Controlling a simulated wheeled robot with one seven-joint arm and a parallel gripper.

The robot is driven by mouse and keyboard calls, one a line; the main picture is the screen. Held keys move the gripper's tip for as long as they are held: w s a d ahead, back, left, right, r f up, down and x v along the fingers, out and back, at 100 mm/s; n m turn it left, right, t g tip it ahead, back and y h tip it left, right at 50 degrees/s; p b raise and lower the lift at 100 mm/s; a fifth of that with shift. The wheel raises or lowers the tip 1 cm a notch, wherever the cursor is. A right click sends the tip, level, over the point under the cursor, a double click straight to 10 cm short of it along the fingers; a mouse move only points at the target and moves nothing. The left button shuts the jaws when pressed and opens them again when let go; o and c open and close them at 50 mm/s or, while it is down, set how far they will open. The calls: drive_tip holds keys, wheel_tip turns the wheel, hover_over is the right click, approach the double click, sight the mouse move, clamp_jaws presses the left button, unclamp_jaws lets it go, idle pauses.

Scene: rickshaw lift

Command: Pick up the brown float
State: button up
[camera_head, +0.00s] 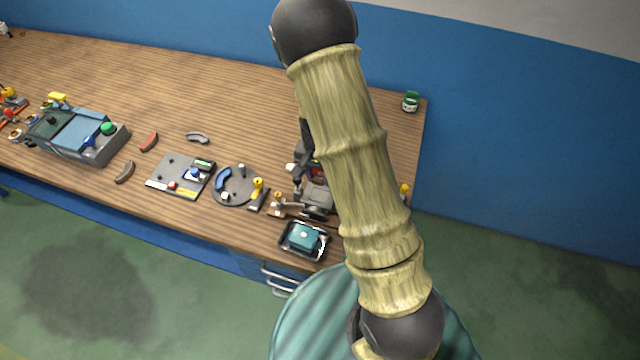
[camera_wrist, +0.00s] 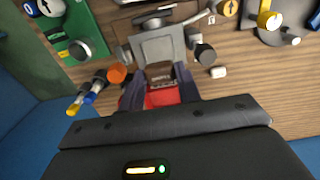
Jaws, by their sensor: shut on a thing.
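In the wrist view my gripper (camera_wrist: 160,76) is shut on a small brown block, the brown float (camera_wrist: 159,80), which has light lettering on it. A red patch lies just below it between the two dark fingers. The float is in front of a grey machine part (camera_wrist: 158,46), and I cannot tell whether they touch. In the head view the float cannot be made out, and my arm hides much of the area around my gripper.
On the wooden bench (camera_head: 230,105) are a grey device with a blue panel (camera_head: 80,132), a grey control plate (camera_head: 165,178), a round grey base (camera_head: 235,197) and a black tray with a teal block (camera_head: 303,236). A green jar (camera_head: 411,101) stands near the right edge. The back middle is clear.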

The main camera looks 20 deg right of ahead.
wheel_tip(320, 180, up, 4)
drive_tip(key=shift+s+f, duration=0.15)
drive_tip(key=shift+f, duration=0.05)
drive_tip(key=shift+d, duration=0.15)
idle(0.4)
